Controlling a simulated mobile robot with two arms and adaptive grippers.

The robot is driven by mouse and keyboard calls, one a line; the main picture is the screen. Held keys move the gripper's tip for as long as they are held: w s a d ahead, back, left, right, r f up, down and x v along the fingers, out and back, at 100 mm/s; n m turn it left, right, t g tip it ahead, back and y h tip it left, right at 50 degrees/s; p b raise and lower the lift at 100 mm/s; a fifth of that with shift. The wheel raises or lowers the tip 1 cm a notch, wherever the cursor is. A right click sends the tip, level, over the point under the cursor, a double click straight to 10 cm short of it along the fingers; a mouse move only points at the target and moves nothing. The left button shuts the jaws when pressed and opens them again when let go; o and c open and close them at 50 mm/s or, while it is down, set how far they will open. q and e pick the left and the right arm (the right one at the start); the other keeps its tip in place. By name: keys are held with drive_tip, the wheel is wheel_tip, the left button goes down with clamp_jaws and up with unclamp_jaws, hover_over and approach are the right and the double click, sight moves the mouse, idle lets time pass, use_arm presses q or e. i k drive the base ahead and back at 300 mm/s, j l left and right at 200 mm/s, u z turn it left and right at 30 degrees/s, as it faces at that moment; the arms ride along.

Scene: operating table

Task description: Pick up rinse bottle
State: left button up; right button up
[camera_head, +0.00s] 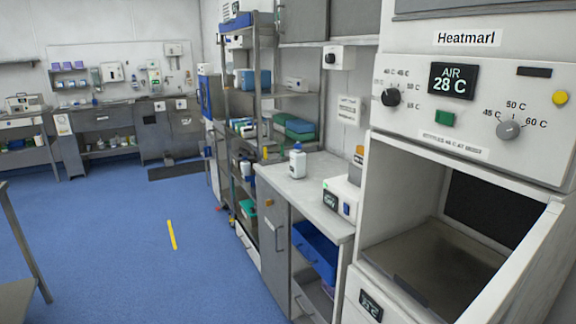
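A white bottle with a blue cap (297,162), which looks like the rinse bottle, stands upright on the light countertop (312,187) near the middle of the view. It carries a label too small to read. Nothing touches it. Neither of my grippers shows in the head view.
A white device (341,197) stands on the counter's right end. A large warming cabinet (470,90) with an open compartment rises at the right. A metal shelf rack (258,110) stands left of the counter. The blue floor (130,240) in front is mostly clear.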

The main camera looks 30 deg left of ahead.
sight(297, 157)
drive_tip(key=j, duration=2)
drive_tip(key=k+u, duration=0.05)
